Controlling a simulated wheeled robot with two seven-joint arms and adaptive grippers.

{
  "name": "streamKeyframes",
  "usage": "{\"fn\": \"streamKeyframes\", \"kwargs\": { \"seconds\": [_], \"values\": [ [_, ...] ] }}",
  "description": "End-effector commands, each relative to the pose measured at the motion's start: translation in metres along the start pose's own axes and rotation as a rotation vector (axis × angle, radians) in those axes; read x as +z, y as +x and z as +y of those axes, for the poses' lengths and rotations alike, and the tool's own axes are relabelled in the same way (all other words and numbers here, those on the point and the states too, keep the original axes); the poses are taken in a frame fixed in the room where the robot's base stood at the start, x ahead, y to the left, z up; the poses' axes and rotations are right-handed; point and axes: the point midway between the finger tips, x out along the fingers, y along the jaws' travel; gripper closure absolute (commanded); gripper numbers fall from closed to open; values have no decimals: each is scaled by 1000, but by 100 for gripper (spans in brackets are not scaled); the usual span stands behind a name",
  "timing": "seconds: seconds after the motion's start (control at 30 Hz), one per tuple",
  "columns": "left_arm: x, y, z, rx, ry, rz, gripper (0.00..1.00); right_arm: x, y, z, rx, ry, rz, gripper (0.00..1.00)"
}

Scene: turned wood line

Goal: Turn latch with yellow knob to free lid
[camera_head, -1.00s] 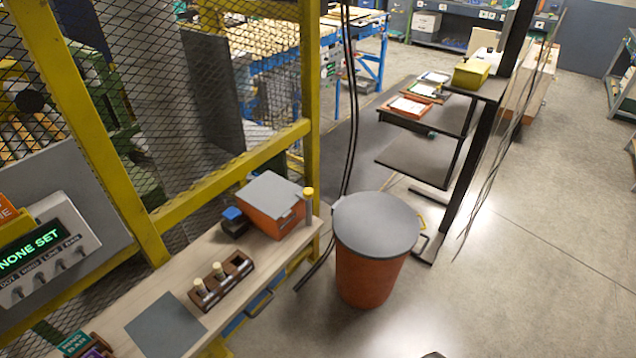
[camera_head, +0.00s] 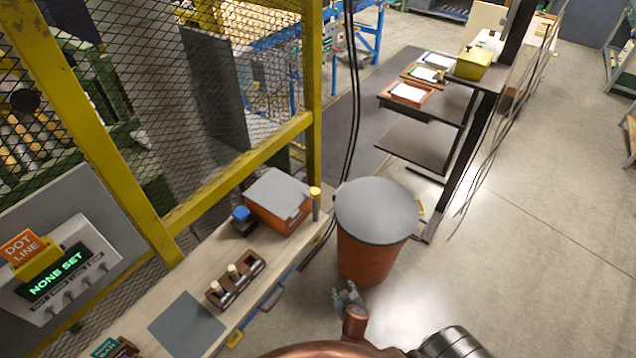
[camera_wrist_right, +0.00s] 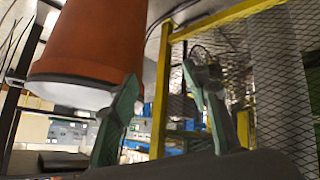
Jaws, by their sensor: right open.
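An orange box (camera_head: 274,215) with a grey lid (camera_head: 278,191) stands at the far end of the wooden bench. The lid lies shut on it. A post with a yellow knob (camera_head: 315,191) stands upright at the box's right corner. A small pale latch part (camera_head: 296,214) shows at the lid's front edge, too small to read its position. My right gripper (camera_head: 349,297) is open and empty, low in front of the orange bin, apart from the box and knob. Its two fingers (camera_wrist_right: 168,92) are spread in the right wrist view, where the knob does not show. My left gripper is out of view.
An orange bin (camera_head: 368,257) with a grey top stands right of the bench, close to my right gripper; it also fills the upper left of the wrist view (camera_wrist_right: 95,40). A yellow mesh guard frame (camera_head: 235,170) runs behind the bench. A dark rack (camera_head: 420,150) stands beyond. Floor at right is clear.

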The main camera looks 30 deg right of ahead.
Motion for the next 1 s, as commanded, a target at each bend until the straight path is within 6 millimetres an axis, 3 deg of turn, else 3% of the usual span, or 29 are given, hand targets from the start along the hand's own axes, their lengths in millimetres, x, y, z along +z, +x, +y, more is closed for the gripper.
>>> {"fn": "streamKeyframes", "kwargs": {
  "seconds": [0.03,0.1,0.2,0.3,0.4,0.5,0.63,1.0],
  "values": [
    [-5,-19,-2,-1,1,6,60,-67,-28,14,34,39,94,57],
    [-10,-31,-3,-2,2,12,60,-139,-63,30,78,100,215,57],
    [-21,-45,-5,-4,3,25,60,-221,-112,47,118,181,375,57],
    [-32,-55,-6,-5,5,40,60,-283,-159,59,137,252,514,57],
    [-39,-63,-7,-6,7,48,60,-328,-195,62,131,301,633,57],
    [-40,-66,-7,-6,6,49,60,-356,-219,59,110,330,720,57],
    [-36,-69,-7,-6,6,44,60,-373,-227,57,96,342,766,57],
    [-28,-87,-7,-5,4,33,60,-410,-190,68,95,341,768,57]
  ]
}}
